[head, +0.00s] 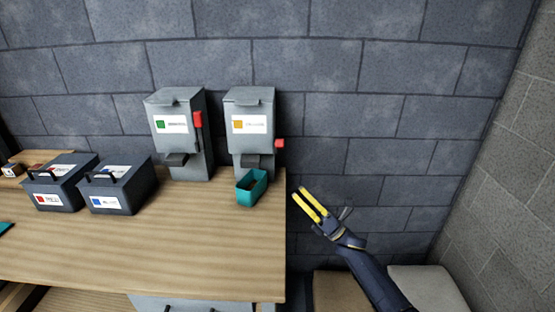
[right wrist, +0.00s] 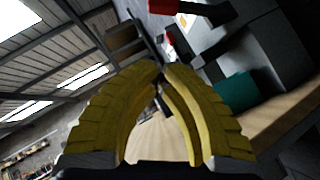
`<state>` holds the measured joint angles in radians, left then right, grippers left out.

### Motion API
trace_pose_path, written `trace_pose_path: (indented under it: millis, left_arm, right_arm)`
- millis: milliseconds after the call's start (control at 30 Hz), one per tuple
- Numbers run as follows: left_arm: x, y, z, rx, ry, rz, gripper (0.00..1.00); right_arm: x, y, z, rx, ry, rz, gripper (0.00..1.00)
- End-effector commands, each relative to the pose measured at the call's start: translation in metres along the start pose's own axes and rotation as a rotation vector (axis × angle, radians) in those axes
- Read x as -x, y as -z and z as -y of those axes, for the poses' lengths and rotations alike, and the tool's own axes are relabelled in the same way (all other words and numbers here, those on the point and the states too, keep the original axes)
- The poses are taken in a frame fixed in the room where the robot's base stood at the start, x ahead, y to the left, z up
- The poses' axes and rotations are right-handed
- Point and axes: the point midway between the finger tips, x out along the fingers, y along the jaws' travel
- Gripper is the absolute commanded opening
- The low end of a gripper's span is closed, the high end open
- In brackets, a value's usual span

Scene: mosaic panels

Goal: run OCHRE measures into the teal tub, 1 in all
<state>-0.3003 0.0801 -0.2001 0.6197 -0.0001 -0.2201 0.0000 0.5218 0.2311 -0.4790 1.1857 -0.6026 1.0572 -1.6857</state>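The dispenser with the ochre label (head: 247,105) stands on the right of two on the bench. Its red lever knob (head: 280,143) sticks out low on its right side. The tub also shows in the right wrist view (right wrist: 237,92). My right gripper (head: 299,192) is off the bench's right edge, right of and apart from the tub and below the knob. Its yellow fingers come together at the tips with nothing between them. My left gripper is out of view.
A green-labelled dispenser (head: 165,105) with a raised red lever (head: 198,119) stands to the left. Two dark handled boxes, red-labelled (head: 60,188) and blue-labelled (head: 120,190), sit farther left. The wooden bench (head: 190,240) is clear in front. A brick wall is behind.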

Motion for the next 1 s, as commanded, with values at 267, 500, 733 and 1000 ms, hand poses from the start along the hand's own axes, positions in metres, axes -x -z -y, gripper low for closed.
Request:
trace_pose_path:
  millis: [267, 500, 733, 1000]
  left_arm:
    - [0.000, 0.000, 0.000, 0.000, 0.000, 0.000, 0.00]
    - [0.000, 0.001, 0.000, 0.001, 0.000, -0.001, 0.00]
    - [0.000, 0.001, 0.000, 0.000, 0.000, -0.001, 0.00]
    - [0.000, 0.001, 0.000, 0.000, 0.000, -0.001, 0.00]
  right_arm:
    - [0.000, 0.000, 0.000, 0.002, 0.001, 0.000, 0.00]
    - [-0.010, 0.000, 0.000, 0.002, 0.000, 0.000, 0.00]
    - [-0.045, -0.001, 0.000, 0.002, -0.001, 0.001, 0.00]
    - [-0.092, -0.001, 0.000, 0.002, 0.000, 0.001, 0.00]
